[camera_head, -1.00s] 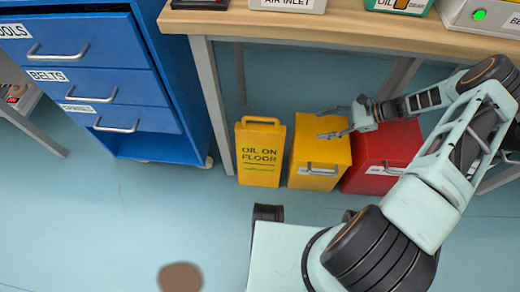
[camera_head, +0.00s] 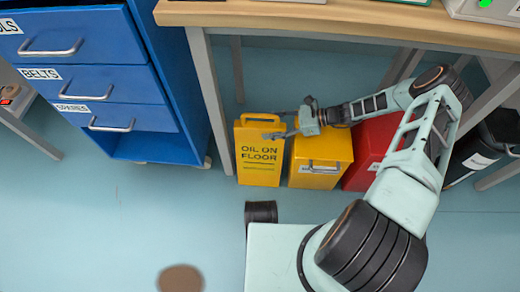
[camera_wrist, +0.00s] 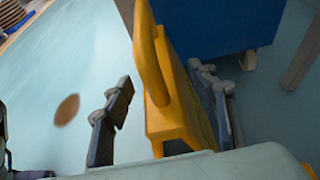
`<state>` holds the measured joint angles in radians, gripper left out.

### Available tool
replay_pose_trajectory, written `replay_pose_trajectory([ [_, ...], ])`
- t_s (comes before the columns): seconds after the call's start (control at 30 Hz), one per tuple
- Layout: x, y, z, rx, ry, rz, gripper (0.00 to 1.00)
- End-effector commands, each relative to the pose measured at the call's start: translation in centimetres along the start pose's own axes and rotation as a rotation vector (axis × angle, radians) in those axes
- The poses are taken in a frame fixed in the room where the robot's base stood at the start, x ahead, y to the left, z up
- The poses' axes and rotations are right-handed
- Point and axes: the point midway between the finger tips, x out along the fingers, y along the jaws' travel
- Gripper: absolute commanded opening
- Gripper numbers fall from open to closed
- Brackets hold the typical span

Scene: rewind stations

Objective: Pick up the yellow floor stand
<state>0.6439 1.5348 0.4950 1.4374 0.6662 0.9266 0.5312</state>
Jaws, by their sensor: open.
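The yellow floor stand (camera_head: 259,157), lettered "OIL ON FLOOR", stands upright on the floor under the bench edge, between the blue drawer cabinet and a yellow bin. My gripper (camera_head: 270,125) is open at the stand's top, reaching in from the right. In the wrist view the stand (camera_wrist: 168,100) with its looped handle lies between the two spread fingers of my gripper (camera_wrist: 168,118). The left finger shows a gap to the stand; the right finger is close beside it, and contact there cannot be told. The stand's lower part is hidden in the wrist view.
A yellow bin (camera_head: 318,170) stands just right of the stand, with a red bin (camera_head: 372,150) beyond it. The blue drawer cabinet (camera_head: 110,75) is to the left. A wooden bench top (camera_head: 330,16) overhangs behind. Open floor (camera_head: 120,220) lies in front; a brown spot (camera_head: 181,278) is on it.

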Motion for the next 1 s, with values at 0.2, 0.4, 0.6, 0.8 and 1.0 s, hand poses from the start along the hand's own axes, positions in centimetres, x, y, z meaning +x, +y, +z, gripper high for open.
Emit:
replay_pose_trajectory([
  [0.2, 2.1, 0.0, -0.1, 0.0, 0.0, -0.001, 0.53],
  [0.4, 2.1, 0.0, 0.0, 0.0, 0.001, -0.001, 0.53],
  [0.6, 2.1, 0.0, 0.0, 0.0, 0.001, -0.001, 0.33],
  [0.8, 2.1, 0.0, 0.0, 0.0, 0.001, -0.001, 0.11],
  [1.0, 2.1, 0.0, 0.0, -0.001, 0.001, -0.001, 0.0],
])
